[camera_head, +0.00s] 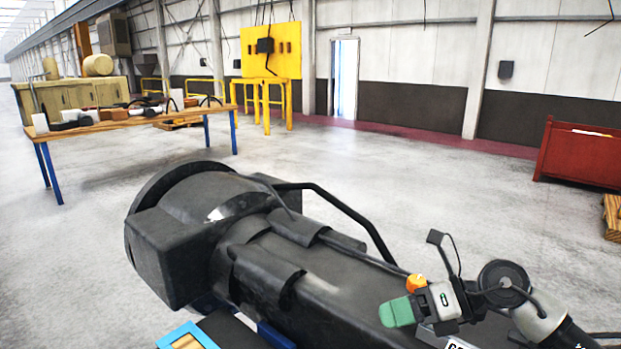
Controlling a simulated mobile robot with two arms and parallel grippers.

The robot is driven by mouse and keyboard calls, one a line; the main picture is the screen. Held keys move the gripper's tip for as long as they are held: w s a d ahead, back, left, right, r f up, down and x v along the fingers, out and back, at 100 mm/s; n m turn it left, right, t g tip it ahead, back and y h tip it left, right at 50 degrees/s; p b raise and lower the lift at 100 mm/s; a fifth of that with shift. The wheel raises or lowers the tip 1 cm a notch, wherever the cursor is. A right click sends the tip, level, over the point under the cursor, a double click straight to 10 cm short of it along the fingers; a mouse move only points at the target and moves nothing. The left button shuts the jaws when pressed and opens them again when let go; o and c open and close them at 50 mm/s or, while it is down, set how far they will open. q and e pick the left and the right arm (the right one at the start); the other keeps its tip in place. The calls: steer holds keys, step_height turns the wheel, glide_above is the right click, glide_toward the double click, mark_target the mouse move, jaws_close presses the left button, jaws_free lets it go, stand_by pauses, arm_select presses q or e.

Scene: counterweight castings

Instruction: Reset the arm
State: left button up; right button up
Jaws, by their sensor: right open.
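My right gripper (407,299) is at the lower right, with a green pad and an orange piece at its front end. It is open, and I see nothing held in it. It is in front of or above the right part of a large dark casting (190,225) that fills the lower middle; I cannot tell whether they touch. A bent dark bar (335,205) rises over the casting. My left gripper is not in view.
A wooden-topped table (120,124) with blue legs and several small items stands at the left. A yellow stand (272,90) is at the back wall. A red bin (580,155) is at the far right. The grey floor (430,185) between is clear.

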steer(key=s+a+r+m+t+y, duration=0.2)
steer(key=a+m+t+y, duration=0.1)
steer(key=a+m+y, duration=0.15)
steer(key=d+f+m+t+h, duration=0.3)
steer(key=m+t+h, duration=0.15)
steer(key=m, duration=0.55)
steer(key=s+d+f+m+t+h, duration=0.1)
steer(key=d+f+m+t+h, duration=0.25)
steer(key=m, duration=0.55)
steer(key=d+f+m+t+h, duration=0.2)
steer(key=m+t+h, duration=0.4)
steer(key=m, duration=0.4)
steer(key=s+d+f+m+g+h, duration=0.1)
steer(key=s+f+m+g, duration=0.3)
steer(key=s+f+g, duration=0.65)
steer(key=s+d+f+m+g+h, duration=0.15)
steer(key=s+f+m+g, duration=0.45)
steer(key=s, duration=0.7)
step_height(320, 180, down, 28)
steer(key=n+b, duration=0.3)
steer(key=s+d+f+g+b, duration=0.1)
steer(key=s+d+f, duration=0.1)
steer(key=s+f, duration=1.4)
step_height(320, 180, down, 4)
steer(key=shift+s+d+r+h+b, duration=0.1)
steer(key=shift+s+d+h+b, duration=0.2)
steer(key=shift+s+b, duration=0.1)
